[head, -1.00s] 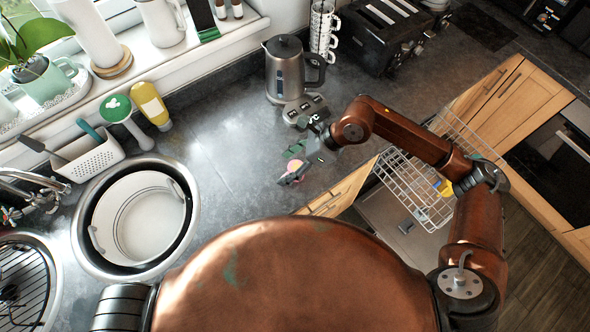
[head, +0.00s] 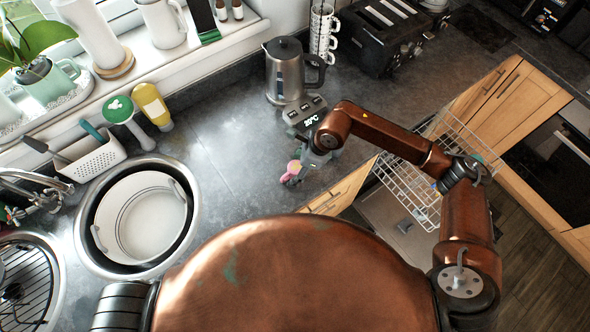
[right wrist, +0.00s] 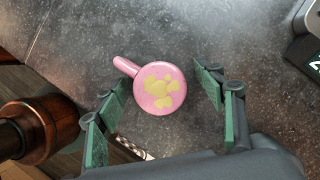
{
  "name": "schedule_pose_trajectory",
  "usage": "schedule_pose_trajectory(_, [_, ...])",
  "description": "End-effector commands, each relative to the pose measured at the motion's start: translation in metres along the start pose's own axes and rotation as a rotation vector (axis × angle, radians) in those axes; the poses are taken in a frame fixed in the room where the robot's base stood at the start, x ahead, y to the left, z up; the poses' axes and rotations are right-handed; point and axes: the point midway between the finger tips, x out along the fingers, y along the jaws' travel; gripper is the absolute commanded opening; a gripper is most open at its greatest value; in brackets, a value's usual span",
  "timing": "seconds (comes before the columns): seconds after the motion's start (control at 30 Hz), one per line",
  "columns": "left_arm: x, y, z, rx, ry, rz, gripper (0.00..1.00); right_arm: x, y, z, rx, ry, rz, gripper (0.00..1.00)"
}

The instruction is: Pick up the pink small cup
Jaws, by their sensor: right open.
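The pink small cup (head: 294,168) stands on the dark worktop near its front edge, partly hidden by my right gripper in the head view. In the right wrist view the cup (right wrist: 160,89) shows a round pink end with a yellow pattern, and its handle points to the upper left. My right gripper (head: 301,173) is over the cup. Its green-padded fingers (right wrist: 163,86) are open, one on each side of the cup, with a visible gap on the right. The left finger is close to the cup; I cannot tell whether it touches. My left gripper is not in view.
A kettle (head: 287,72) stands behind on the worktop, with its lit base unit (head: 305,112) close to my right gripper. An open dishwasher rack (head: 408,190) lies right of the worktop edge. A round sink (head: 185,225) is at left. Worktop left of the cup is clear.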

Motion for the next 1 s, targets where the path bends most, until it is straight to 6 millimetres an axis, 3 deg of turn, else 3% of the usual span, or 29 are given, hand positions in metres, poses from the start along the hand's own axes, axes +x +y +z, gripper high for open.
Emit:
schedule_pose_trajectory(0.17, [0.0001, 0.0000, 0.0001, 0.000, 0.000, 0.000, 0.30, 0.0001, 0.0000, 0.0000, 0.000, 0.000, 0.000, 0.62])
schedule_pose_trajectory(0.87, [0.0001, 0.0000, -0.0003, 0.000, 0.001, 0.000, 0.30, -0.0003, -0.0001, 0.0002, 0.000, -0.001, 0.000, 0.14])
schedule_pose_trajectory(1.0, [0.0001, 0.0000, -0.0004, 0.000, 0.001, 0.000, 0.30, -0.0006, -0.0002, 0.0006, 0.000, -0.002, -0.001, 0.13])
